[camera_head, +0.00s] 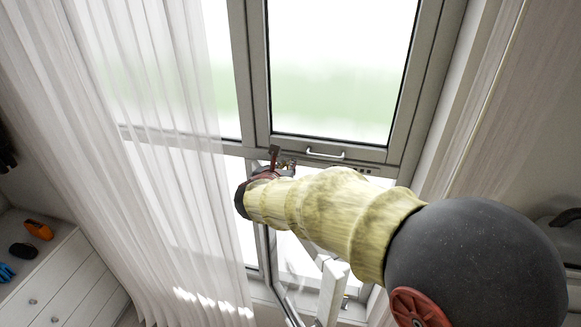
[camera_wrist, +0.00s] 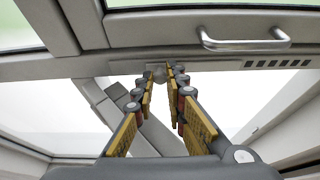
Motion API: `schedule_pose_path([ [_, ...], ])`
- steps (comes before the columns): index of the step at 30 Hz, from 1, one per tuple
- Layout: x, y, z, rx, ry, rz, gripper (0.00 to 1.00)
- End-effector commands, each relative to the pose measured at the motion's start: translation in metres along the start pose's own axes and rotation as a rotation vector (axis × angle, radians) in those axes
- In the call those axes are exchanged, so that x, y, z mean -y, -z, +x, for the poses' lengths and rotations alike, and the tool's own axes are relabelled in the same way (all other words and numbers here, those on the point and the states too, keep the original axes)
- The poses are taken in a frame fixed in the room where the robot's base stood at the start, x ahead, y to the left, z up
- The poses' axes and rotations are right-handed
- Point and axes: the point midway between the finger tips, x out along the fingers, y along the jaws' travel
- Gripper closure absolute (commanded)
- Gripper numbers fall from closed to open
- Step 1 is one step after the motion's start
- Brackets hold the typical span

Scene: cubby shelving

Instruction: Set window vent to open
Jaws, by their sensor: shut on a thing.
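The window has a grey frame (camera_head: 254,85), with a large upper pane and a lower opening that shows bright light. In the wrist view, my gripper (camera_wrist: 160,78) reaches up to the crossbar, its yellow-padded fingers closed around a small grey piece (camera_wrist: 157,69) under the bar. The fingers partly hide this piece, so I cannot tell its exact shape. In the head view, my gripper (camera_head: 281,163) is at the crossbar, left of the upper pane's handle. A lower sash (camera_head: 333,291) stands at an angle to the frame below my arm, partly hidden by it.
A silver bar handle (camera_head: 325,154) is on the upper pane's lower rail, and dark slots (camera_wrist: 280,63) lie right of the fingers. A sheer curtain (camera_head: 165,120) hangs at the left. A white drawer unit (camera_head: 60,285) with small items stands at the lower left.

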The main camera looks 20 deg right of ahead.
Motion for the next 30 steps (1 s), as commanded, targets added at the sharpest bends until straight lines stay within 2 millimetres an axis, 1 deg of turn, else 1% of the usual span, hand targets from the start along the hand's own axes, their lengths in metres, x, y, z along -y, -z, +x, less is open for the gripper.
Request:
schedule_pose_path([
  [1,-0.003,-0.002,-0.001,0.002,-0.007,0.000,1.00],
  [2,-0.003,-0.002,-0.001,0.002,-0.008,0.000,0.86],
  [12,-0.002,-0.002,-0.001,0.002,-0.006,0.000,0.67],
  [20,-0.002,-0.001,-0.001,0.001,-0.005,0.000,0.67],
  [23,-0.002,-0.001,-0.004,0.001,-0.006,0.000,0.67],
  [26,-0.003,-0.002,-0.015,0.002,-0.008,0.001,0.67],
  [30,-0.003,-0.002,-0.041,0.003,-0.010,0.001,0.67],
])
